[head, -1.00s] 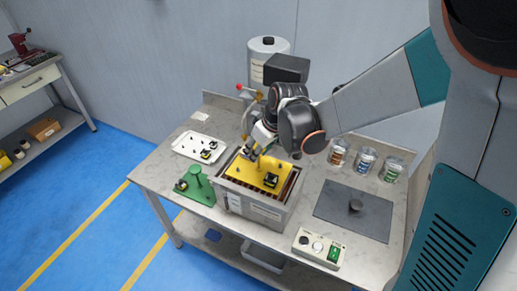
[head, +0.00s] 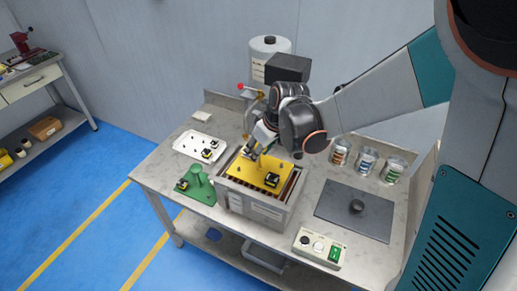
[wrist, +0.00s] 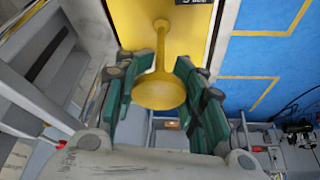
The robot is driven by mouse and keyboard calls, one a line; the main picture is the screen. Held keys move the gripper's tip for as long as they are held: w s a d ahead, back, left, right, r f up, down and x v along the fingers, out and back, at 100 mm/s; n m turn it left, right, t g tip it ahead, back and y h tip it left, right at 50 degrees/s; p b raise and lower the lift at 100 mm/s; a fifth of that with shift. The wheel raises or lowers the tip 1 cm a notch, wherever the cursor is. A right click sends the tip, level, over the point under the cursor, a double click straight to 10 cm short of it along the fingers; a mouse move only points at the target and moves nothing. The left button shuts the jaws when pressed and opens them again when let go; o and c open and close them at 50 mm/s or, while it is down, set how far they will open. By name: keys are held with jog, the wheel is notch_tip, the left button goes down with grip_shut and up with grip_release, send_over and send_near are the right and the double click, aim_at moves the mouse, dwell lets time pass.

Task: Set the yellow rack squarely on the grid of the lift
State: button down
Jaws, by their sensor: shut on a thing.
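The yellow rack (head: 246,170) is a flat plate with a dark block on its front right part. It lies in the open top of the grey box-like lift (head: 250,206), over the brown barred grid (head: 288,187). Bars show along its right and front sides. I cannot tell whether it rests fully on the grid. My gripper (head: 256,153) is at the rack's rear left part. In the wrist view the green-lined fingers (wrist: 156,78) are shut on the rack's yellow knobbed handle (wrist: 160,92); the plate (wrist: 135,22) shows beyond it.
A white tray (head: 186,148) with small parts and a green stand (head: 197,186) are left of the lift. Right are a grey mat (head: 345,222) with a dark knob, a control box (head: 320,248) and three cans (head: 366,160). A white cylinder (head: 270,60) stands behind.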

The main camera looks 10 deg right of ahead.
jog(key=shift+f+b, duration=0.7)
jog(key=shift+f, duration=0.15)
jog(key=c, duration=0.9)
grip_release()
jog(key=shift+r, duration=0.1)
jog(key=v, duration=1.2)
jog(key=shift+s, duration=0.1)
